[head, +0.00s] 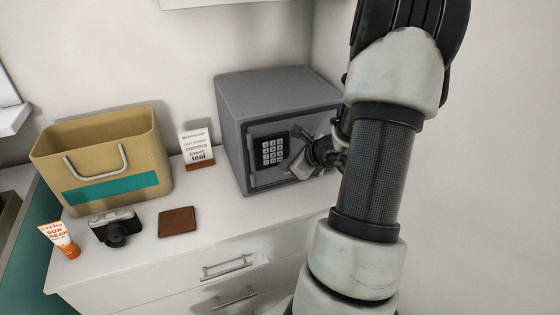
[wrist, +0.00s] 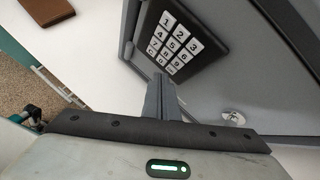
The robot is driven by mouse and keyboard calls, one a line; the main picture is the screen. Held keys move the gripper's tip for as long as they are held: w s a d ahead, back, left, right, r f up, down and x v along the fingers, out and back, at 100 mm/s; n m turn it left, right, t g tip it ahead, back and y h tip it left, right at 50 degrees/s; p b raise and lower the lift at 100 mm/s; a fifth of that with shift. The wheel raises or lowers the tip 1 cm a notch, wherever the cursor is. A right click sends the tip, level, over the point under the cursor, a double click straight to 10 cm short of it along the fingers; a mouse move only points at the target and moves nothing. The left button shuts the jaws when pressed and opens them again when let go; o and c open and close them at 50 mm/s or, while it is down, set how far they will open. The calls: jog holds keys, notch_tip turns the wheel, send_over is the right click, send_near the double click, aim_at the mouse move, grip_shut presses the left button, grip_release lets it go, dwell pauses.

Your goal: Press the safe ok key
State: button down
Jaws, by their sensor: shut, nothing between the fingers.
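The grey safe (head: 270,82) stands on the white counter with its door shut. Its dark keypad panel (head: 258,165) has white number keys and faces the front. In the wrist view the ok key (wrist: 171,69) is at the end of the bottom row, just beyond my fingertips. My gripper (head: 297,132) is shut and empty, in front of the safe door beside the keypad. In the wrist view the fingers (wrist: 160,80) point at the bottom row of keys. I cannot tell whether they touch it.
A round silver knob (wrist: 233,117) is on the safe door. The counter before the safe is clear.

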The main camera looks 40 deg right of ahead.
jog(key=shift+s, duration=0.2)
jog(key=shift+s, duration=0.1)
jog(key=s, duration=0.2)
jog(key=s+a+b, duration=0.1)
jog(key=s, duration=0.1)
jog(key=shift+s+a+b, duration=0.1)
jog(key=shift+s+b, duration=0.2)
jog(key=shift+s, duration=0.05)
dwell(0.8)
